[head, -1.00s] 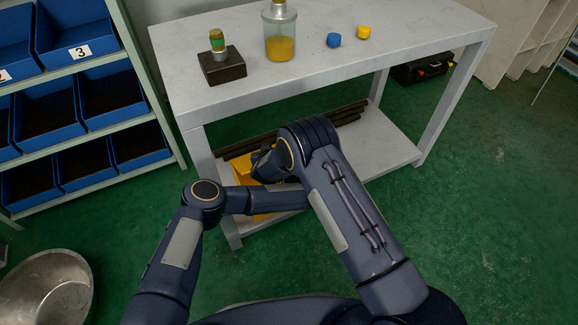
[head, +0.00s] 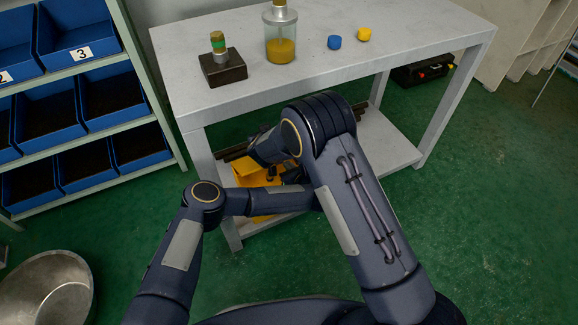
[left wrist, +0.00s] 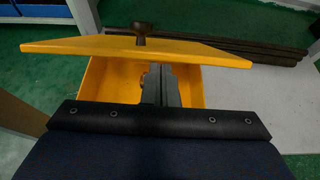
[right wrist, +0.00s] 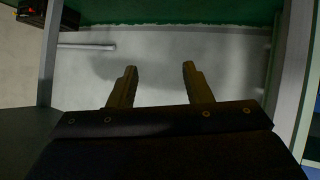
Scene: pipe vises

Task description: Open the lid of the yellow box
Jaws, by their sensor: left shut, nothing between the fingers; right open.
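The yellow box (head: 246,174) stands on the lower shelf of the grey table, partly hidden by my arms. In the left wrist view, its lid (left wrist: 80,47) has a dark knob (left wrist: 143,30) on top. The near edge of the lid stands up off the box (left wrist: 95,85), and a gap shows the inside. My left gripper (left wrist: 155,80) is shut and empty, with its fingers reaching into this gap below the lid edge. Whether they touch the lid is unclear. My right gripper (right wrist: 157,75) is open and empty, over a pale surface away from the lid.
Dark pipes (left wrist: 250,50) lie on the shelf beside the box. The table top (head: 380,65) above the shelf carries a jar (head: 281,35), a dark block with a fitting (head: 222,68) and two caps. A metal bowl (head: 45,290) is on the floor at the left.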

